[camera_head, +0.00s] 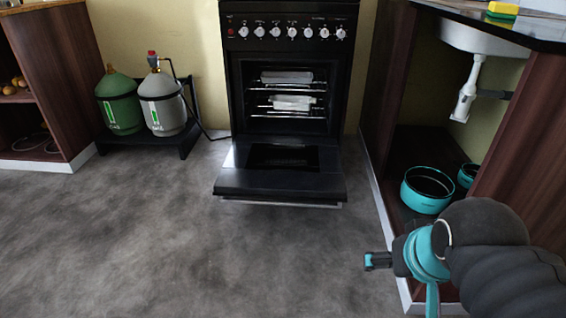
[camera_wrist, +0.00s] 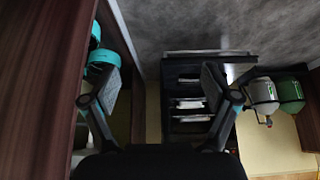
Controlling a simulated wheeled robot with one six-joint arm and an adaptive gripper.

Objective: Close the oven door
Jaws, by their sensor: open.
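The black oven (camera_head: 290,30) stands against the back wall with a row of knobs along its top. Its door (camera_head: 280,185) is folded down to nearly flat, just above the floor, so the racks and pale items inside show. My gripper (camera_head: 378,260) is in front of the oven, to the right of the door and apart from it. In the wrist view my gripper (camera_wrist: 162,82) has its two fingers spread wide with nothing between them. That view looks upside down, and the oven (camera_wrist: 190,105) shows beyond the fingers, with the open door's edge (camera_wrist: 208,53) above it.
A cabinet with teal pots (camera_head: 427,190) and a sink pipe (camera_head: 467,90) stands close on the right. Gas cylinders (camera_head: 162,103) on a low black stand (camera_head: 186,145) are left of the oven. A wooden shelf (camera_head: 55,60) is at far left. The grey floor (camera_head: 200,250) before the door is clear.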

